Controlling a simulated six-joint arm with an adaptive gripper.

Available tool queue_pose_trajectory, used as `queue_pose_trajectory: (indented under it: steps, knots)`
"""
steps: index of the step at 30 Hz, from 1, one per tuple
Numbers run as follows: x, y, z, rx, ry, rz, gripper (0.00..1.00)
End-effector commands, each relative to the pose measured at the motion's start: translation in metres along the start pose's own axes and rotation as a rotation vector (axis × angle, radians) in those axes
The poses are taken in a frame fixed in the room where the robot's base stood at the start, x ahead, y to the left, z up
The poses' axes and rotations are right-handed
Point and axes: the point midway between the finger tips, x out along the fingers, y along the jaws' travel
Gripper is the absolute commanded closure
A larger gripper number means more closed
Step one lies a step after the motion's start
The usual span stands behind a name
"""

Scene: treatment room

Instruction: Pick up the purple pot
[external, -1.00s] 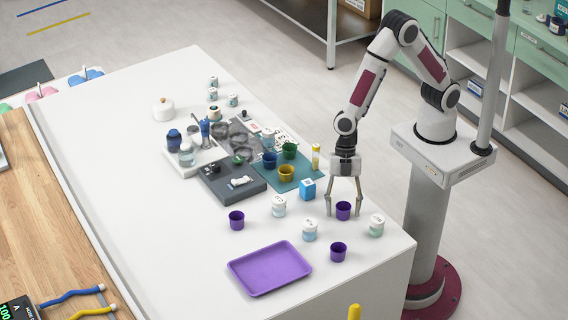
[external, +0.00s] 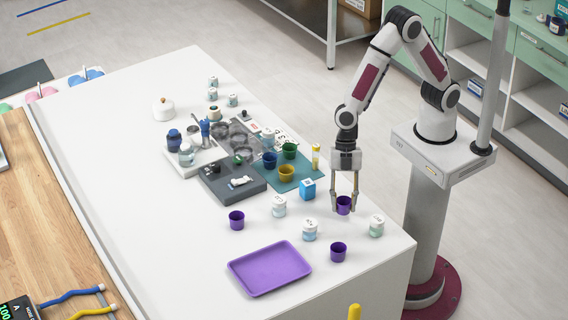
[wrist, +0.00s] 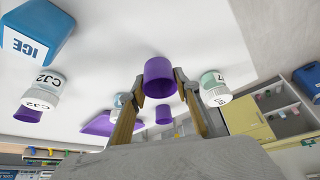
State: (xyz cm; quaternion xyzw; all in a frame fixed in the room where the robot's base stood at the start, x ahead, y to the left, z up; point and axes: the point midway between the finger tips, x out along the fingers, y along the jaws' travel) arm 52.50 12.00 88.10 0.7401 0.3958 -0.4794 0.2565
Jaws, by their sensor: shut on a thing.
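A purple pot (external: 344,205) is between the fingers of my gripper (external: 344,207), near the right edge of the white table. In the wrist view the fingertips touch both sides of this purple pot (wrist: 160,78), and my gripper (wrist: 160,84) is shut on it. The pot is at or close to the table surface; I cannot tell if it touches. A second purple pot (external: 338,252) stands nearer the front edge. A third purple pot (external: 236,220) stands to the left.
White labelled jars stand close by: one at right (external: 376,226), one at front left (external: 310,230), one at left (external: 279,206). A blue ICE box (external: 308,189) is just left of my gripper. A purple tray (external: 236,267) lies in front, with bare table left of it.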

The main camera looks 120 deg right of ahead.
Motion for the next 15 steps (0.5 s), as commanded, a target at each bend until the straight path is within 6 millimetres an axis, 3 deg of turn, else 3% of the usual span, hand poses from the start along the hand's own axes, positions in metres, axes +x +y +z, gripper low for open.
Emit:
queue_pose_trajectory:
  steps: [15]
  knots:
    - [-0.061,0.001,-0.028,-0.001,0.002,0.002,0.78]
